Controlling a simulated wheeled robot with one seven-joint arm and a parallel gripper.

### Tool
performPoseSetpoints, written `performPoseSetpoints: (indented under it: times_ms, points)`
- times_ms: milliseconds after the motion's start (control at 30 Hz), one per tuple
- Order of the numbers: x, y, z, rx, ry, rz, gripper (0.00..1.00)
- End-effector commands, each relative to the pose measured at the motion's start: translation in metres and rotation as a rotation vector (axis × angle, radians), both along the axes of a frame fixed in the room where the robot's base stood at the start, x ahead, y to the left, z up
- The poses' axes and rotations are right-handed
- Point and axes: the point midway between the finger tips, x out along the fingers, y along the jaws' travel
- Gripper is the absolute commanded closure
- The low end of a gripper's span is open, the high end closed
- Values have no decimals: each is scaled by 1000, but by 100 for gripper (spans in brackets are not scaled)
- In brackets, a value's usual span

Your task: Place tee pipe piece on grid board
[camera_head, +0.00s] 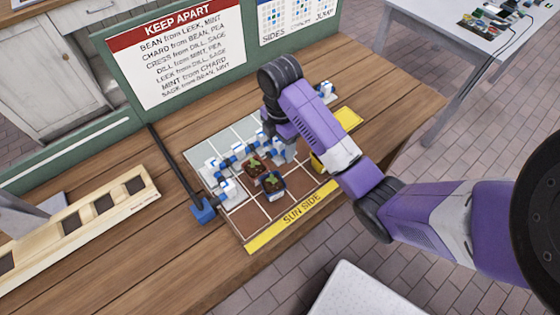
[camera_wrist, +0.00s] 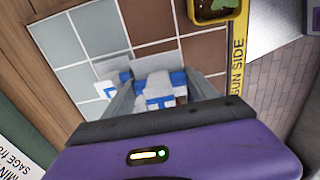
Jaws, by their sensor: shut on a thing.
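My gripper (camera_head: 284,140) is low over the grid board (camera_head: 250,224), around its middle to back right. In the wrist view my gripper (camera_wrist: 160,82) is shut on a white and blue pipe piece, the tee pipe piece (camera_wrist: 158,88). The piece is close over or on the tiles; I cannot tell if it touches them. My wrist hides its lower part, and its tee shape is not clear. Another white pipe piece (camera_wrist: 112,68) lies beside the left finger. Several joined white and blue pipe pieces (camera_head: 236,155) run across the board.
Two dark pots with seedlings (camera_head: 272,183) stand on brown cells. A yellow pot (camera_wrist: 212,10) is near the yellow sun-side strip (camera_head: 290,219). A dark hose with a blue end (camera_head: 203,211) meets the board's left. A wooden rack (camera_head: 80,222) lies left. A sign (camera_head: 180,48) stands behind.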

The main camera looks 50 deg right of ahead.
Motion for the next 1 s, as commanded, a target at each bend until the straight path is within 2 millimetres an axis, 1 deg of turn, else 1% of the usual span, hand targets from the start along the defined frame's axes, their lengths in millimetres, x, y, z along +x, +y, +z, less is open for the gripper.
performPoseSetpoints:
  times_ms: [33, 167, 400, 500, 933, 967, 1000]
  points:
    - [0, 0, -7, 0, 1, -1, 75]
    - [0, 0, -14, 0, 0, -1, 75]
    - [0, 0, -45, 2, 2, -2, 75]
    - [0, 0, -54, 1, 0, -1, 75]
    - [0, 0, -60, 0, -1, -1, 75]
    - [0, 0, -59, 0, -1, -1, 28]
    - [0, 0, -59, 0, -1, -1, 20]
